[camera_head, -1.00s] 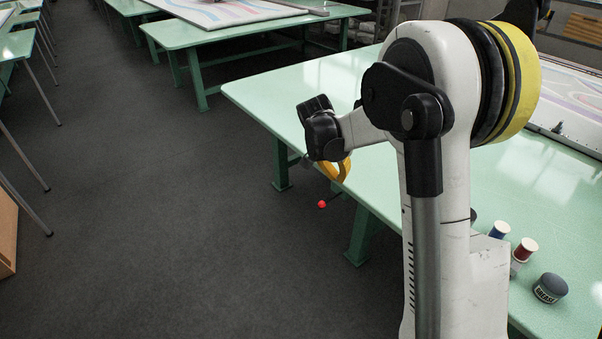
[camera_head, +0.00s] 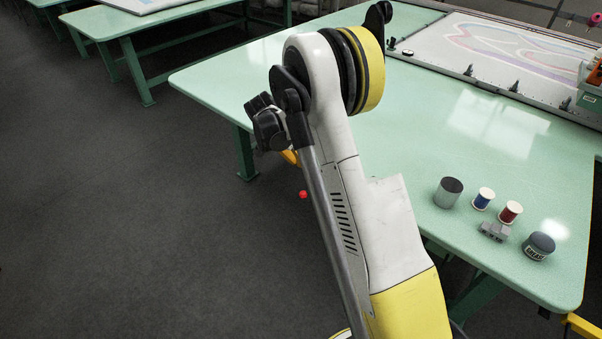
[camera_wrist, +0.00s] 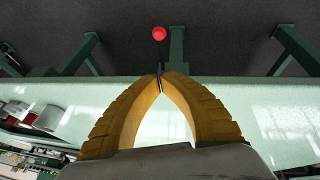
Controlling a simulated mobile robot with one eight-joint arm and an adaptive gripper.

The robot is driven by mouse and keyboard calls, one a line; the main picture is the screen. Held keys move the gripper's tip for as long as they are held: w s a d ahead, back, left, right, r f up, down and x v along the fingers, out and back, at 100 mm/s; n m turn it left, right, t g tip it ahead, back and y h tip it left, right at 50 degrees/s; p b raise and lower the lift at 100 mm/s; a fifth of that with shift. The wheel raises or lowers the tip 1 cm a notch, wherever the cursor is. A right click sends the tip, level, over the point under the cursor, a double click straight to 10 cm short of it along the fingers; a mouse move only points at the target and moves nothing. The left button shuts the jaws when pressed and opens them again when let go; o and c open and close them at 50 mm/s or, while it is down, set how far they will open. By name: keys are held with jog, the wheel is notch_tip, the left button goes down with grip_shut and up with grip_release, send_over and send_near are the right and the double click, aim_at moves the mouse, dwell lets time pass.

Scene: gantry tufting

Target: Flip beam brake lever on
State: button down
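The brake lever's red ball knob (camera_head: 303,194) shows just below my gripper, beside the green table's near side. In the wrist view the red knob (camera_wrist: 159,33) stands beyond my fingertips, over the dark floor. A thin dark rod runs from it back toward the fingertips. My gripper (camera_wrist: 162,77) has its two yellow ribbed fingers arched together with the tips meeting. The knob is apart from the fingers; whether the rod touches the tips I cannot tell. In the head view my gripper (camera_head: 290,157) is mostly hidden behind my wrist and arm. The lever's base is hidden.
The green table (camera_head: 440,120) carries a metal cup (camera_head: 448,192), a blue spool (camera_head: 483,198), a red spool (camera_head: 510,212) and a dark grease tin (camera_head: 538,245). A framed cloth (camera_head: 510,50) lies at the back. Floor at left (camera_head: 110,230) is clear.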

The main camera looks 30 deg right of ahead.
jog(key=b, duration=0.3)
send_over(308, 190)
jog(key=w, duration=0.1)
notch_tip(308, 190, down, 8)
jog(key=f, duration=0.1)
jog(key=f+b, duration=0.1)
jog(key=shift+s+a+f, duration=0.3)
jog(key=shift+f, duration=0.1)
jog(key=shift+s+a+f+b, duration=0.3)
jog(key=shift+f+b, duration=0.2)
jog(key=shift+f, duration=0.05)
jog(key=shift+w+f, duration=0.1)
jog(key=shift+f, duration=0.1)
jog(key=shift+a+f, duration=0.1)
jog(key=shift+f, duration=0.05)
